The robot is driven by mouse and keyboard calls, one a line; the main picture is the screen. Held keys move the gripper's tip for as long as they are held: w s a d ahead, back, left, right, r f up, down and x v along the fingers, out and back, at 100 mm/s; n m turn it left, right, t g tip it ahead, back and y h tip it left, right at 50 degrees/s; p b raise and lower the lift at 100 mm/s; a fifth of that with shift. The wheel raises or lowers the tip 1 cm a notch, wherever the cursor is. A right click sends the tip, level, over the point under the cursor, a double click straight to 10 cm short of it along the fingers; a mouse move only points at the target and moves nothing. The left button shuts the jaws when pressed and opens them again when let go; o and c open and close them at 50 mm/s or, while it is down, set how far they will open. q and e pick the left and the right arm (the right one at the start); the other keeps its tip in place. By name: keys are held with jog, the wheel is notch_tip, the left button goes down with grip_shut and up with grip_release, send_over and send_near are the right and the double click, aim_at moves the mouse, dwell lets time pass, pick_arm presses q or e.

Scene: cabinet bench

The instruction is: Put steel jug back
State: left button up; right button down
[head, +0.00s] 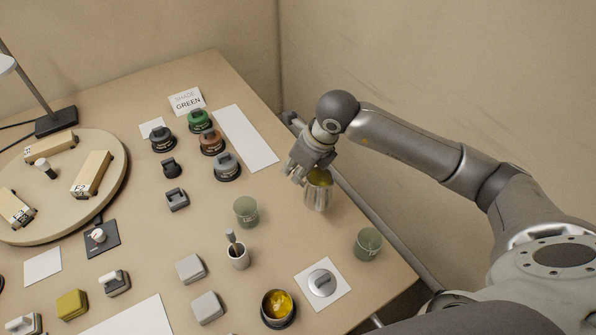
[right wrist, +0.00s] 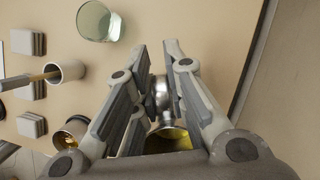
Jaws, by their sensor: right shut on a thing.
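The steel jug (head: 318,197) stands upright near the right edge of the table, with something yellow-green inside its mouth. My right gripper (head: 298,172) is at the jug's upper left side and is shut on it. In the right wrist view the jug (right wrist: 162,92) shows between the fingers of my right gripper (right wrist: 160,75), with yellow inside it lower down. The fingers hide part of the jug. I cannot tell whether its base touches the table. My left gripper is not in view.
Green glass cups (head: 246,211) and (head: 368,243) stand left and right of the jug. A white square with a grey disc (head: 321,283) lies in front. A white strip (head: 245,138) lies behind. A small pot with a brush (head: 238,256) stands to the left.

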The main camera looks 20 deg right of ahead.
jog(key=w+d+f, duration=0.1)
jog(key=w+f, duration=0.2)
jog(key=w+d+f+p, duration=0.1)
jog(key=w+f, duration=0.1)
jog(key=w, duration=0.1)
jog(key=w+d+f+p, duration=0.1)
jog(key=w+f, duration=0.2)
jog(key=shift+f, duration=0.3)
notch_tip(320, 180, down, 2)
jog(key=shift+w+d+f+p, duration=0.1)
jog(key=shift+p, duration=0.3)
jog(key=shift+f, duration=0.15)
